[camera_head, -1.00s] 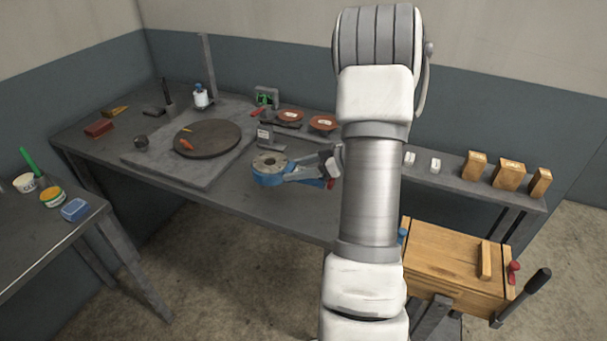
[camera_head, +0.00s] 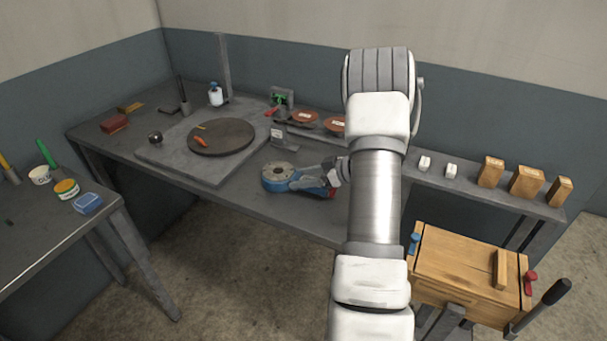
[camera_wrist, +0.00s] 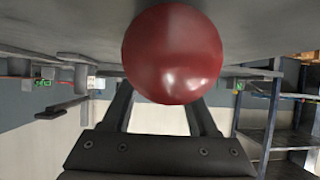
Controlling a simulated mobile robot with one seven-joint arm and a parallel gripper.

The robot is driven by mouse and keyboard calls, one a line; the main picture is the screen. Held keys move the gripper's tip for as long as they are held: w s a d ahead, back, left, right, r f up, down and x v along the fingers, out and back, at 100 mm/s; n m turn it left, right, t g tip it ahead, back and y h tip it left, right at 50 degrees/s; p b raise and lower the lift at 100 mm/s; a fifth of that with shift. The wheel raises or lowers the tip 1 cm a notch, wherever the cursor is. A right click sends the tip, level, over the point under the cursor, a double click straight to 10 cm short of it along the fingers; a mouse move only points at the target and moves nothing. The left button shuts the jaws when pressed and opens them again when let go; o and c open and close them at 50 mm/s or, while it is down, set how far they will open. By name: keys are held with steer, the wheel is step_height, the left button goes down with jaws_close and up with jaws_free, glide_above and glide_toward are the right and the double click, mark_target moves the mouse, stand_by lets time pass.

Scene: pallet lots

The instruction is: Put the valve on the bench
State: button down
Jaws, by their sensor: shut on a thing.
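The valve (camera_head: 279,177) has a blue round body with a pale metal flange face on top. A blue part with a red end extends to its right. It is at the middle front of the grey bench (camera_head: 232,191), low over or touching the top; I cannot tell which. My gripper (camera_head: 302,182) reaches in from the right and is shut on the valve. In the wrist view a glossy red rounded part (camera_wrist: 172,55), seemingly the valve's red end, fills the space before my fingers and hides their tips.
A stone slab (camera_head: 163,154) with a dark round plate (camera_head: 221,136) lies left of the valve. Reddish discs (camera_head: 304,117) and a small stand (camera_head: 281,135) are behind it. Wooden blocks (camera_head: 526,181) line the right shelf. A wooden chest (camera_head: 455,262) stands front right. Bare bench lies before the valve.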

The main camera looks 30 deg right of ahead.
steer(key=shift+w+r, duration=0.1)
steer(key=shift+r, duration=0.1)
steer(key=shift+c, duration=0.7)
jaws_free()
steer(key=shift+f, duration=0.15)
steer(key=shift+s, duration=0.2)
steer(key=p+v, duration=0.1)
steer(key=v, duration=1.1)
steer(key=shift+f, duration=0.1)
